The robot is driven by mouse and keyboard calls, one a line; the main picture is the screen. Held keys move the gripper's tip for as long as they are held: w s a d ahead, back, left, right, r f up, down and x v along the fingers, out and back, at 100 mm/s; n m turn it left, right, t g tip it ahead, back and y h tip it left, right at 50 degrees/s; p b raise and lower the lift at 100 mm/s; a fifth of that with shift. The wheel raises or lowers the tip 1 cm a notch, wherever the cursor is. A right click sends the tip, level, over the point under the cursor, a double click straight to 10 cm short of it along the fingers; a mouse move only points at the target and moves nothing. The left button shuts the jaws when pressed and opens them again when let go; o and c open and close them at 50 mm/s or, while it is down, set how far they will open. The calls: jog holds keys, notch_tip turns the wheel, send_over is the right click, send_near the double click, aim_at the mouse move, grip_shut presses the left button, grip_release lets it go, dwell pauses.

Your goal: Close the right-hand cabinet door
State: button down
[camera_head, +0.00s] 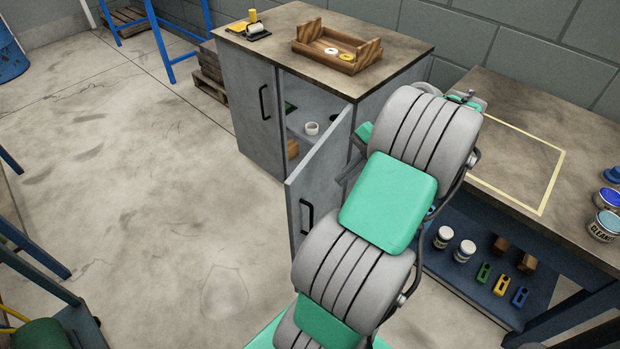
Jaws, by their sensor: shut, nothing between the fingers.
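The grey cabinet (252,105) stands against the back wall under a brown top. Its right-hand door (318,187) stands wide open, swung out toward me, with a dark bar handle (306,216) on the face seen at left. Its left-hand door (250,100) is closed. My arm rises from the bottom middle and covers the area right of the open door. A small dark grey part of my gripper (346,176) shows beside the door's right side, mostly hidden behind my arm. It is shut and appears empty; I cannot tell whether it touches the door.
Inside the cabinet are a white roll (311,128) and other small items. A wooden tray (338,50) sits on top. A workbench (545,125) with a lower shelf holding jars and blocks stands at right. Floor left of the door is clear; a blue-legged frame (35,245) stands far left.

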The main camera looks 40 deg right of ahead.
jog(key=b, duration=0.4)
send_near(296, 204)
notch_tip(296, 204, down, 3)
jog(key=s, duration=0.3)
jog(key=w+a, duration=0.1)
jog(key=w, duration=0.1)
jog(key=w+a, duration=0.1)
jog(key=shift+w+a+f, duration=0.15)
jog(key=shift+w+f, duration=0.05)
jog(key=shift+w, duration=0.2)
jog(key=shift+w+a, duration=0.1)
jog(key=shift+w, duration=0.3)
